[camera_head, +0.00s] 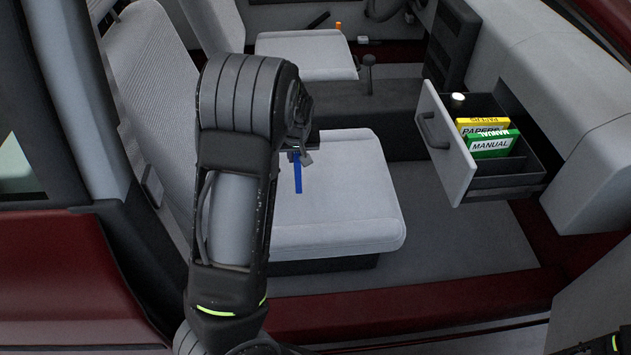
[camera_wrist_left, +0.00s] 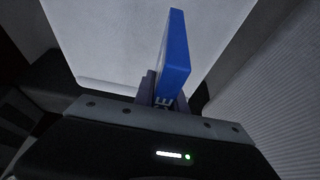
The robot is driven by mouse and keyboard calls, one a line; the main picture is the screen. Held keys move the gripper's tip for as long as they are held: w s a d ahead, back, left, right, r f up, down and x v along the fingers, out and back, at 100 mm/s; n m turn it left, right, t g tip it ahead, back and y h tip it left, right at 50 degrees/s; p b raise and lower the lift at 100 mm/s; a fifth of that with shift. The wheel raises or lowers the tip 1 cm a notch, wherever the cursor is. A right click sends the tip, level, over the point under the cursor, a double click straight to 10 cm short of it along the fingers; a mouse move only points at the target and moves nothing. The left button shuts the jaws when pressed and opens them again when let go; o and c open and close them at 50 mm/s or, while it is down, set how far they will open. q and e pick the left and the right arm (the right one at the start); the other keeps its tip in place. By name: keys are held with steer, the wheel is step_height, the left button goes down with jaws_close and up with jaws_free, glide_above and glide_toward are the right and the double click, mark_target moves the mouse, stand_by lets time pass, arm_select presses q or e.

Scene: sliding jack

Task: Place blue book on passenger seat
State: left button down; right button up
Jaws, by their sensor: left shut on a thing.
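The blue book (camera_head: 298,172) hangs upright, edge-on, below my left gripper (camera_head: 297,152) in the head view. It is over the near grey seat (camera_head: 340,215); I cannot tell whether its lower end touches the cushion. In the left wrist view the blue book (camera_wrist_left: 174,55) stands between the two fingers of my left gripper (camera_wrist_left: 162,92), which is shut on it. Pale seat fabric (camera_wrist_left: 110,40) lies beyond it. My left arm hides part of the seat and its backrest. My right gripper is not in view.
An open drawer (camera_head: 455,150) at the right holds a yellow box (camera_head: 482,125), a green manual (camera_head: 493,146) and a white round-topped item (camera_head: 458,100). The near seat's front part is clear.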

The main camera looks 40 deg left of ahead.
arm_select(q)
step_height(320, 180, down, 5)
steer(key=shift+f+b, duration=0.15)
steer(key=shift+b, duration=0.2)
steer(key=shift+f+b, duration=0.3)
steer(key=shift+f, duration=1.6)
steer(key=shift+f, duration=0.2)
steer(key=c, duration=1.4)
jaws_free()
steer(key=shift+o, duration=0.2)
steer(key=shift+r, duration=0.2)
